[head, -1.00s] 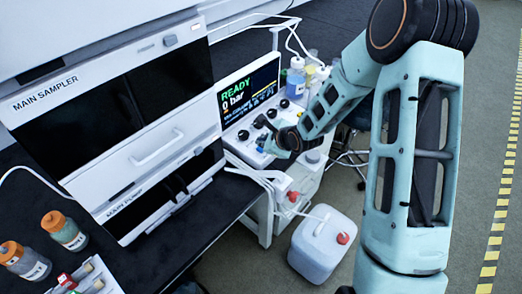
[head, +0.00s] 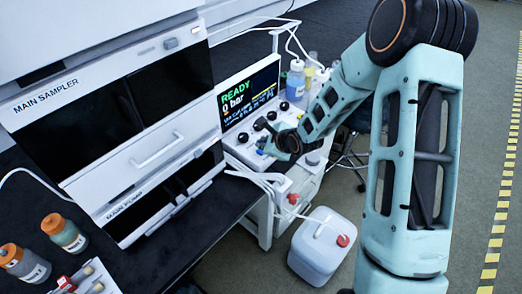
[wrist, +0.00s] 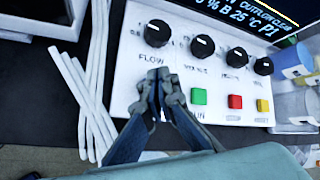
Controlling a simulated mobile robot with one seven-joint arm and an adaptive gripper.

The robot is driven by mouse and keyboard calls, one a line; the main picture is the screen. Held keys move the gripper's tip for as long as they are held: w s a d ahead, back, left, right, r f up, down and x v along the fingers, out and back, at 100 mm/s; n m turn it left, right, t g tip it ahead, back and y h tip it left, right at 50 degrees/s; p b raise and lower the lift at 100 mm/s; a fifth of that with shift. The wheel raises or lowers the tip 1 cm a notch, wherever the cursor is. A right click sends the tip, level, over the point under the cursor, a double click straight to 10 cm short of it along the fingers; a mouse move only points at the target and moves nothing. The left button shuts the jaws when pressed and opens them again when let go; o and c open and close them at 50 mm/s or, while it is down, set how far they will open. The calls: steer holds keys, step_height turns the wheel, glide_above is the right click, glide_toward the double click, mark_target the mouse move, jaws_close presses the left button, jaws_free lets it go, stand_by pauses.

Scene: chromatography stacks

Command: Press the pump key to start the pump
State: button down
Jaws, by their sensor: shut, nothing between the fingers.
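The white control panel (wrist: 130,60) carries a row of black knobs, with the FLOW knob (wrist: 157,33) at the left. Below it are a green key (wrist: 199,97), a red key (wrist: 235,101) and a yellow key (wrist: 263,106). I cannot read a pump label on any key. My gripper (wrist: 163,76) is shut and empty, its tips below the FLOW knob and left of the green key. It hides the panel behind it; contact cannot be told. In the head view my gripper (head: 268,149) is at the panel's front. The screen (head: 248,94) reads READY, 0 bar.
White tubes (wrist: 88,100) run left of the panel. Bottles (head: 296,79) stand behind it, and containers (wrist: 292,62) show at its right. A white canister (head: 322,246) stands on the floor. The main sampler stack (head: 120,110) rises at the left.

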steer(key=shift+f, duration=0.45)
steer(key=shift+f+b, duration=0.5)
steer(key=shift+b, duration=0.1)
stand_by(0.7)
stand_by(0.3)
steer(key=shift+r+p, duration=0.85)
steer(key=shift+r, duration=0.1)
step_height(320, 180, up, 5)
steer(key=p, duration=0.4)
stand_by(0.5)
